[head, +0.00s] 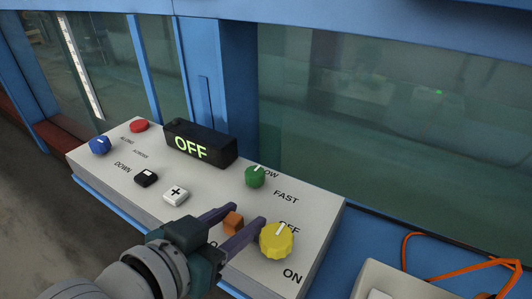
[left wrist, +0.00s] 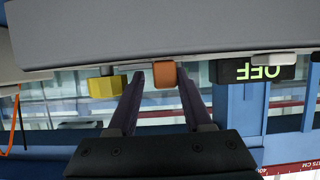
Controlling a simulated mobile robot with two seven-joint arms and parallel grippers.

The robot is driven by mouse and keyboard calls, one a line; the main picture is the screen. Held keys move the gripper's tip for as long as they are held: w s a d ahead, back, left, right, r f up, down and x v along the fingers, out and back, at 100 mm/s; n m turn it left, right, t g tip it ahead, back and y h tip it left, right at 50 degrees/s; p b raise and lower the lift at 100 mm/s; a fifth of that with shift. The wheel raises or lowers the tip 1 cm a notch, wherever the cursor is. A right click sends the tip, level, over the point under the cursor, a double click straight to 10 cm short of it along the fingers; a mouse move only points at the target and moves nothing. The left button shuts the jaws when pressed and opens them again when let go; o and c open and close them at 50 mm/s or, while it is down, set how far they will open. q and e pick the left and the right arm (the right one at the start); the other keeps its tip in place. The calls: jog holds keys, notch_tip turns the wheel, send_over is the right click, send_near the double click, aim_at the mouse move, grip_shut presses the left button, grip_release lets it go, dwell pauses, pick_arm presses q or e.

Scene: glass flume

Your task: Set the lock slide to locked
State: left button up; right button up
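The lock slide appears to be the small orange block (head: 233,222) on the sloped control panel (head: 215,205). It also shows in the left wrist view (left wrist: 165,74). My left gripper (head: 250,213) reaches in from below with its two purple fingers apart, one on each side of the block. In the left wrist view the left gripper (left wrist: 161,76) is open, with a visible gap on the left of the block and a narrower one on the right. Lettering near the block is mostly covered by my gripper. My right gripper is not in view.
A yellow knob (head: 277,241) stands close beside the right finger. A green knob (head: 255,177), white plus button (head: 175,194), black button (head: 146,178), blue knob (head: 100,146) and red button (head: 139,126) share the panel. The display (head: 200,144) reads OFF. An orange cable (head: 405,255) lies right.

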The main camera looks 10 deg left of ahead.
pick_arm(q)
jog(key=shift+o, duration=0.5)
jog(key=shift+a, duration=0.1)
jog(key=shift+s+a+r, duration=0.15)
jog(key=shift+s, duration=0.15)
jog(key=p+v, duration=0.2)
jog(key=v, duration=0.7)
